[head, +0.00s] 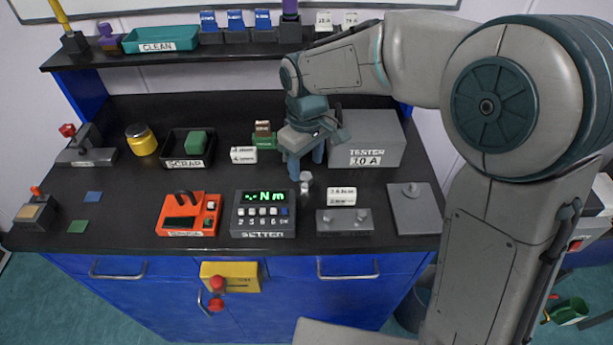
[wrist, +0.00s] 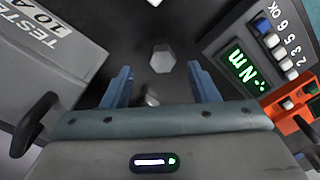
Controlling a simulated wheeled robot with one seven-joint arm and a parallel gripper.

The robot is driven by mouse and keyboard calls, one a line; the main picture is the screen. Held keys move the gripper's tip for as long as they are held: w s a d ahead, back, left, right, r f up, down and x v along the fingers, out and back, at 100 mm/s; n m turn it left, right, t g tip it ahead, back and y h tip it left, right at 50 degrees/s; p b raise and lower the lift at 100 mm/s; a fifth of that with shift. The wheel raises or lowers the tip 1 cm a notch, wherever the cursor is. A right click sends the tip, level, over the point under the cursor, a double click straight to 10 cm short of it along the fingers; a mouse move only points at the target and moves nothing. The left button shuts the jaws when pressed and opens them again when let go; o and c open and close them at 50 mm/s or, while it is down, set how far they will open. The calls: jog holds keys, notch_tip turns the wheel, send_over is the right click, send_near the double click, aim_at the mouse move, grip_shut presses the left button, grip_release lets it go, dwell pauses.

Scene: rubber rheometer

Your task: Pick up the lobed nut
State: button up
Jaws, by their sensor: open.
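A small pale grey piece, likely the lobed nut (head: 305,177), stands on the black bench just in front of my gripper, between the setter and the tester. Its lobes are too small to make out. In the wrist view a pale many-sided piece (wrist: 162,59) lies just beyond the fingertips, and a smaller grey one (wrist: 152,100) shows between the fingers. I cannot tell whether these are separate parts. My gripper (wrist: 159,78) points down with its blue fingers apart and nothing held. It also shows in the head view (head: 305,169), above the bench.
The grey tester box (head: 365,135) stands close on the right of my gripper. The setter (head: 263,214) with its green display is at front left. A scrap tray (head: 187,163) is farther left.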

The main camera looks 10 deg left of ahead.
aim_at(305, 176)
notch_tip(305, 176, down, 4)
jog(key=shift+s+a+r, duration=0.1)
jog(key=shift+r, duration=0.15)
jog(key=c, duration=1)
